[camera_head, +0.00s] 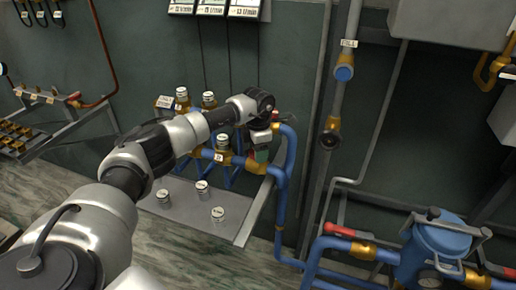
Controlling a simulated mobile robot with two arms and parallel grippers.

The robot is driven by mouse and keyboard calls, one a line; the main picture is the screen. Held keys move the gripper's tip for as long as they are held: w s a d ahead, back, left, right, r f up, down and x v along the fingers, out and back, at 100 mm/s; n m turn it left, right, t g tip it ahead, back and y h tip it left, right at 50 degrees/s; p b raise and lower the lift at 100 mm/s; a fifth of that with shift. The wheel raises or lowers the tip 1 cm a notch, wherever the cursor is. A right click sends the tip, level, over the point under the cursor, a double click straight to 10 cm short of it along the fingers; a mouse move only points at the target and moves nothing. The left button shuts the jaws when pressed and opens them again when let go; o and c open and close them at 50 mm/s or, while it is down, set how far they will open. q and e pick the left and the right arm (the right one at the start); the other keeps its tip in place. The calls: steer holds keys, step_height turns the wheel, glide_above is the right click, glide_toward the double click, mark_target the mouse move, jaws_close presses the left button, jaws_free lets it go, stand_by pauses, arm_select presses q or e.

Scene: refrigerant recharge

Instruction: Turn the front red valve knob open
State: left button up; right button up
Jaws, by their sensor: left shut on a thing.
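My left arm reaches in from the lower left to the blue pipe manifold at the middle. Its gripper (262,138) is at the manifold's right end, beside the bend of the blue pipe. The jaws are shut on a small part there, largely hidden by the wrist and fingers. A bit of red (276,116) shows beside the gripper and seems to belong to the red valve knob; how far it is turned cannot be seen. My right gripper is not in view.
Labelled canisters (218,214) stand on a grey shelf (180,212) below the manifold. A blue tank (435,250) and a pipe with a red handle (339,230) are at lower right. A grey vertical pipe (337,100) stands right of the gripper. Gauges (211,6) hang above.

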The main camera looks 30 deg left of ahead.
arm_select(q)
steer(key=n+p, duration=0.1)
steer(key=n, duration=0.3)
steer(key=shift+r, duration=0.1)
steer(key=shift+a+n+p, duration=0.1)
steer(key=shift+n+p, duration=0.4)
steer(key=shift+n, duration=1.4)
steer(key=o, duration=0.9)
step_height(320, 180, up, 11)
steer(key=shift+f+b, duration=0.15)
steer(key=shift+b, duration=0.55)
